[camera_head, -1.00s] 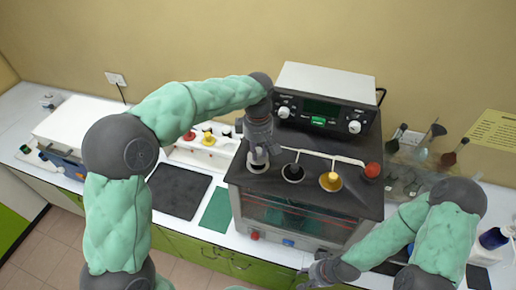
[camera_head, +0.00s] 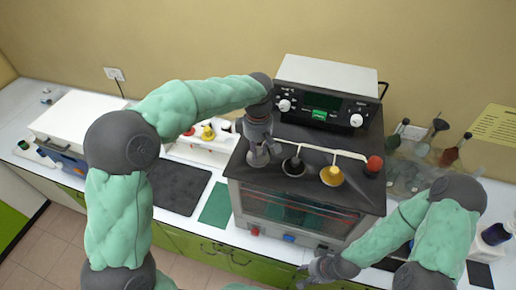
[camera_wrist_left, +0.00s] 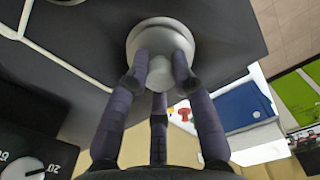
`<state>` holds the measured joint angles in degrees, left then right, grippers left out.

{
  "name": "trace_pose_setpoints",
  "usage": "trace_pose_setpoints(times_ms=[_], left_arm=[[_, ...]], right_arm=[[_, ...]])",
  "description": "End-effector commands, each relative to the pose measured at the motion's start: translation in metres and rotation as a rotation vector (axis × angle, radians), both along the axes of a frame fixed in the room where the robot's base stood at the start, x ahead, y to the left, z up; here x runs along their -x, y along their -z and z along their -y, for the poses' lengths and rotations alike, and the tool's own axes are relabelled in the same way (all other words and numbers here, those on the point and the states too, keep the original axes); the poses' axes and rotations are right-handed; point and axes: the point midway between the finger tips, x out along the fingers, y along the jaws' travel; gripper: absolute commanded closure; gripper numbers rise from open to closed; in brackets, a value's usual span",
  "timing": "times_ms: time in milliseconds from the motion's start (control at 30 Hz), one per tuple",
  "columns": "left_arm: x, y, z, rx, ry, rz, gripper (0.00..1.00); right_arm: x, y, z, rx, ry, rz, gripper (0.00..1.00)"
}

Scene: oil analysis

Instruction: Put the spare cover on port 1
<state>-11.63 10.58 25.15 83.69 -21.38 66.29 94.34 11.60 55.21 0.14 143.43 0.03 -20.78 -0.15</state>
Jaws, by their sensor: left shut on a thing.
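My left gripper (camera_head: 258,153) is over the left end of the dark top of the oven-like apparatus (camera_head: 262,185). In the left wrist view its fingers (camera_wrist_left: 160,75) are shut on the knob of a round grey cover (camera_wrist_left: 148,32). The cover lies close over the dark top, at the left end of the row of ports; the port under it is hidden. I cannot tell whether it is fully seated. To its right are a black port piece (camera_head: 293,166), a yellow one (camera_head: 331,175) and a red one (camera_head: 374,164). My right gripper (camera_head: 318,270) is low at the front, its fingers unclear.
A control box (camera_head: 325,105) stands behind the ports, and a pale rail (camera_head: 325,150) runs along them. A white rack (camera_head: 185,150) with red and yellow knobbed pieces is to the left. Glass flasks (camera_head: 423,150) stand to the right. A dark mat (camera_head: 178,188) lies clear.

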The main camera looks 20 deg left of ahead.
Motion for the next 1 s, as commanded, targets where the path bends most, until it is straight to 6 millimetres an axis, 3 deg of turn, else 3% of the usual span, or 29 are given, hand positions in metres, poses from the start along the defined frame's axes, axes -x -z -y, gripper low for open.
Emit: trace_pose_setpoints(times_ms=[833,867,900,967,1000], left_arm=[[-0.0003,0.0088,-0.0001,0.0,0.0,0.0,1.0],[-0.0003,0.0088,-0.0001,0.0,0.0,0.0,0.72],[-0.0003,0.0088,-0.0001,0.0,0.0,0.0,0.61],[-0.0003,0.0088,-0.0001,0.0,0.0,0.0,0.48],[-0.0003,0.0088,-0.0001,0.0,0.0,0.0,0.48]], right_arm=[[0.0,0.0064,0.0,0.0,0.0,0.0,0.6],[0.0001,0.0064,-0.0001,0.0,0.0,0.0,0.6],[0.0001,0.0064,-0.0001,0.0,0.0,0.0,0.6],[0.0,0.0064,0.0,0.0,0.0,0.0,0.6],[0.0,0.0064,0.0,0.0,0.0,0.0,0.6]])
